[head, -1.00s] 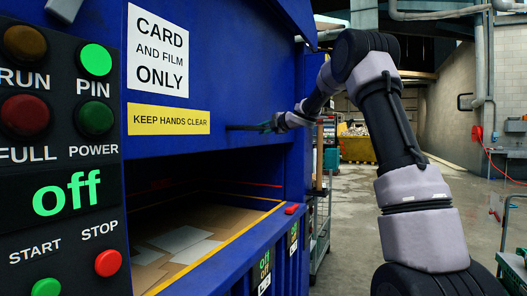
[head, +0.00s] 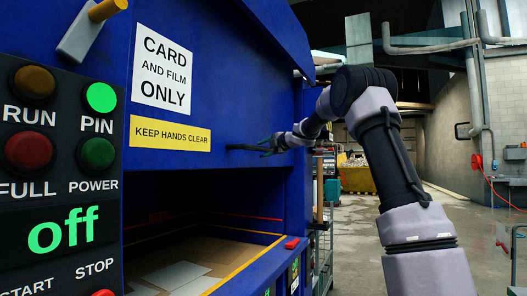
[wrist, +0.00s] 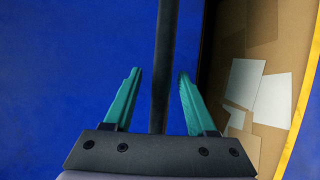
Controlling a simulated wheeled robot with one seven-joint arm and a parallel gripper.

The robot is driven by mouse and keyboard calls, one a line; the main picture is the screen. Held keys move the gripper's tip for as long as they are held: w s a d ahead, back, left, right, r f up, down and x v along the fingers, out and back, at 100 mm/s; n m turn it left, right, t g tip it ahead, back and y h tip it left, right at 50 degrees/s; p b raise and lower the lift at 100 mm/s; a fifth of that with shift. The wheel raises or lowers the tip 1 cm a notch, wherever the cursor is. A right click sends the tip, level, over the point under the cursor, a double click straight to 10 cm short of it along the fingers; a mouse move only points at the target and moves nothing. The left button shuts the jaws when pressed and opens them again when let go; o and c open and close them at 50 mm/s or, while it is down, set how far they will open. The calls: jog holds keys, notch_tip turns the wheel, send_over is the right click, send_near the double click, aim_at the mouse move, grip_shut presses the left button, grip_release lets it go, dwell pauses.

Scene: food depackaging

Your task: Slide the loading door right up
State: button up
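The blue loading door (head: 225,100) carries a white card sign and a yellow warning label; it is partly raised, with a gap below. A dark handle bar (head: 242,147) sticks out low on its right part. My gripper (head: 268,147) is at the bar's right end. In the wrist view, the teal fingers (wrist: 157,105) are apart with the dark bar (wrist: 164,60) between them. The bar is close to the right finger, the one nearer the opening; I cannot tell whether they touch. The blue door face (wrist: 60,60) lies beyond.
The opening below holds flat cardboard (head: 205,255) and pale sheets behind a yellow-edged sill. A button panel (head: 60,150) at left reads "off", with PIN lit green. A grey block with a yellow rod (head: 88,28) is at top left.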

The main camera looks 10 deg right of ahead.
jog(key=v, duration=1)
jog(key=shift+s+d, duration=0.2)
jog(key=shift+s, duration=0.1)
